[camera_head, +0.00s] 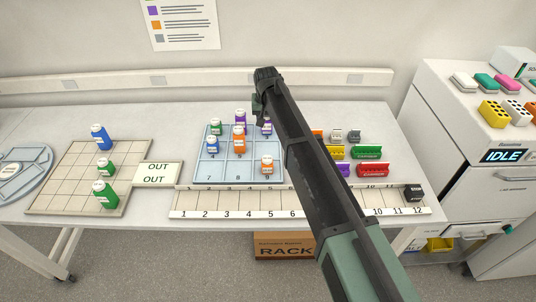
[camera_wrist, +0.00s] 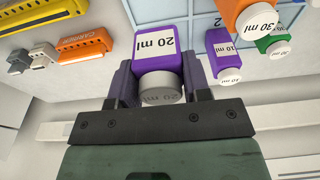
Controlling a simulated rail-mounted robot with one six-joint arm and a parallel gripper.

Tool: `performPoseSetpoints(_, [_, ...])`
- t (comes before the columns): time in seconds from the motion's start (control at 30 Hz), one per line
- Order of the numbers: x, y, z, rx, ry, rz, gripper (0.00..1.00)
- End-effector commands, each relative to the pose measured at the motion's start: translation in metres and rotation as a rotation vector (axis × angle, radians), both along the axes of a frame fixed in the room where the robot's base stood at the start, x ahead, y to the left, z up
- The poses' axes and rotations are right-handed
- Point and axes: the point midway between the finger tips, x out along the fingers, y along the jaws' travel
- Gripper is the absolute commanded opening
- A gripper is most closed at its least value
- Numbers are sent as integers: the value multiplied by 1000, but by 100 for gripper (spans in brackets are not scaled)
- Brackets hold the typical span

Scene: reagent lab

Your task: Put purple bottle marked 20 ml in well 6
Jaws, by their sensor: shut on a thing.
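My gripper (camera_wrist: 165,95) is shut on a purple bottle marked 20 ml (camera_wrist: 160,62), around its upper part near the grey cap. The tray's wells carry numbers; 7 and 8 read at the front left and front middle. The number 6 on the tray is not readable.
Near the held bottle are a purple 10 ml bottle (camera_wrist: 226,52), an orange 30 ml bottle (camera_wrist: 258,18) and a green bottle (camera_wrist: 276,44). A numbered strip (camera_head: 225,204) lies in front; coloured racks (camera_head: 367,153) are right.

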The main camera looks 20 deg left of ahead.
Motion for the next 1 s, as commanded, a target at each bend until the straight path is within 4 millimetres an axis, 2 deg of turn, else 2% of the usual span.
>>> performPoseSetpoints(0.03, [0,0,-37,0,0,0,21])
performPoseSetpoints(0.1, [0,0,-58,0,0,0,21])
performPoseSetpoints(0.17, [0,0,-69,0,0,0,21])
performPoseSetpoints(0.37, [0,0,-70,0,0,0,21])
performPoseSetpoints(0.6, [0,0,-115,0,0,0,21])
performPoseSetpoints(0.8, [0,0,-110,0,0,0,21])
performPoseSetpoints(0.97, [0,0,-114,0,0,0,21])
performPoseSetpoints(1.0, [0,0,-114,0,0,0,46])
